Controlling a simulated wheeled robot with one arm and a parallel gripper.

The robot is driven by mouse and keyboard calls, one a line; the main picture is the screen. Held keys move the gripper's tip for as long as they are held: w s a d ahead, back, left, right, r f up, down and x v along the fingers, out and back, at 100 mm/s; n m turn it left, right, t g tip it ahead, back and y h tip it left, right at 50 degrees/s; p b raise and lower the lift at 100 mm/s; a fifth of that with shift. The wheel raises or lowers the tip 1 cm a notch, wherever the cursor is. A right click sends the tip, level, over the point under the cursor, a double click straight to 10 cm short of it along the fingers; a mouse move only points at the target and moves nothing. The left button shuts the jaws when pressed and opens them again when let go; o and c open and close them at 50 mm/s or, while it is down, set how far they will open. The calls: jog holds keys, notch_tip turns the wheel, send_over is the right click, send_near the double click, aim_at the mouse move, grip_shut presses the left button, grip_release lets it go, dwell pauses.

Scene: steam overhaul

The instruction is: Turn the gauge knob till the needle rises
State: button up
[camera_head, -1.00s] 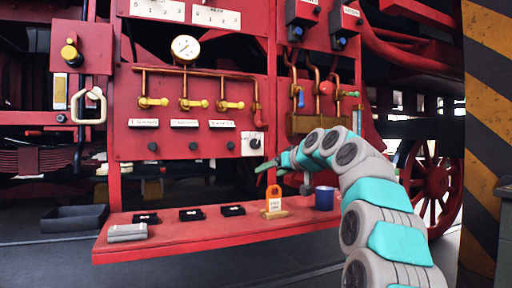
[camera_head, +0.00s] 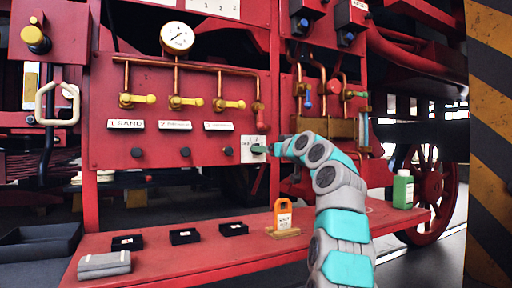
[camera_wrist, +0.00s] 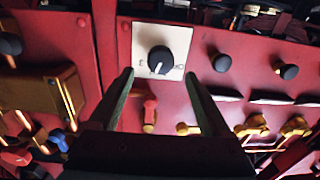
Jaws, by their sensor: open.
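The gauge knob (camera_wrist: 160,60) is a black round knob with a white mark, on a square white plate (camera_wrist: 186,36) in the wrist view. In the head view the white plate (camera_head: 246,156) is partly covered by my gripper (camera_head: 262,149). In the wrist view my gripper (camera_wrist: 158,82) is open, its two dark fingers either side of the knob's lower part; I cannot tell if they touch it. The pressure gauge (camera_head: 177,38) is a round white dial on top of a copper pipe; its dark needle is small and its reading is hard to make out.
Yellow valve handles (camera_head: 185,101) and small black knobs (camera_head: 137,152) line the red panel.

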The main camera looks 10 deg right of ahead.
jog(key=shift+p+x, duration=2.25)
jog(key=shift+x, duration=0.85)
jog(key=shift+f, duration=0.1)
grip_shut()
